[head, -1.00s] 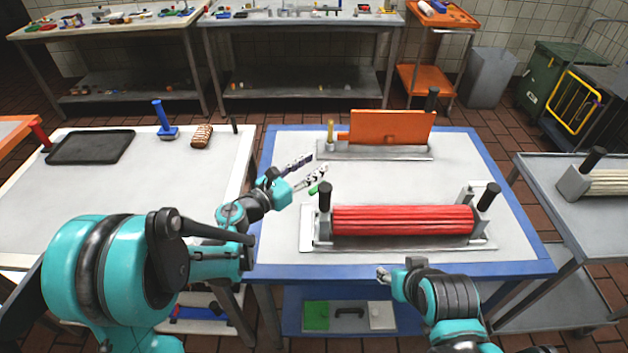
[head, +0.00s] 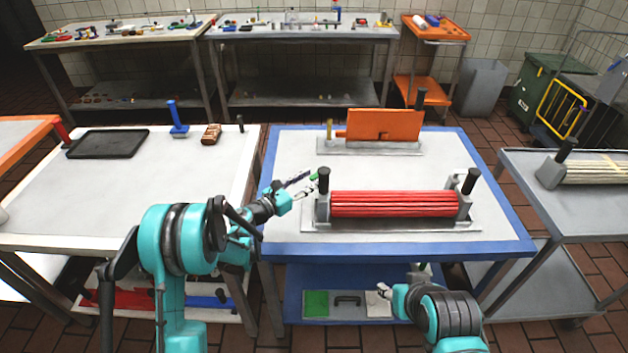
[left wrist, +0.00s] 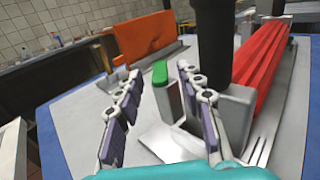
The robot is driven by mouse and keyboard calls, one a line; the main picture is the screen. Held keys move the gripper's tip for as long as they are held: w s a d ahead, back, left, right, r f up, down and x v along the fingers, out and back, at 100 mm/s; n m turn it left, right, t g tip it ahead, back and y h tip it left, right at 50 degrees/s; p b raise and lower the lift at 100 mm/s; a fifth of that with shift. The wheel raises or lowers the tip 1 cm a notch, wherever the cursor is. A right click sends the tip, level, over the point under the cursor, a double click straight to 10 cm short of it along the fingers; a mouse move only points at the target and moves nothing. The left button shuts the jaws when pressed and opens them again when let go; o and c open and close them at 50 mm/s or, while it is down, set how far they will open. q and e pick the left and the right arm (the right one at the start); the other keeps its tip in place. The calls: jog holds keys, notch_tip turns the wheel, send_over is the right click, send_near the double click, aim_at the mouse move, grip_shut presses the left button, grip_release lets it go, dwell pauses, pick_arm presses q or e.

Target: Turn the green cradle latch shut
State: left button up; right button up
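The green cradle latch (head: 314,176) sits at the left end of the near cradle (head: 322,207), beside its black-topped post. In the left wrist view the latch (left wrist: 160,73) is a small upright green-topped piece, framed between my fingertips. My left gripper (head: 311,181) is open, its two fingers on either side of the latch's line; it also shows in the left wrist view (left wrist: 160,78). I cannot tell whether either finger touches the latch. The cradle holds a bundle of red rods (head: 395,203). My right gripper (head: 383,291) is low at the table's front, its fingers too small to read.
A second cradle with an orange board (head: 384,125) stands behind on the same blue-edged table (head: 480,180). The black post (left wrist: 213,45) rises close beside my left gripper's right finger. A white table (head: 60,205) with a dark tray (head: 108,144) is at left.

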pick_arm(q)
jog(key=shift+x, duration=1.1)
grip_shut()
jog(key=shift+s+d+n+t+y, duration=0.1)
jog(key=shift+n+t+y, duration=0.2)
jog(key=shift+y, duration=0.1)
jog(key=shift+n+t+y, duration=0.5)
jog(key=shift+y, duration=0.1)
grip_release()
jog(key=shift+s, duration=0.1)
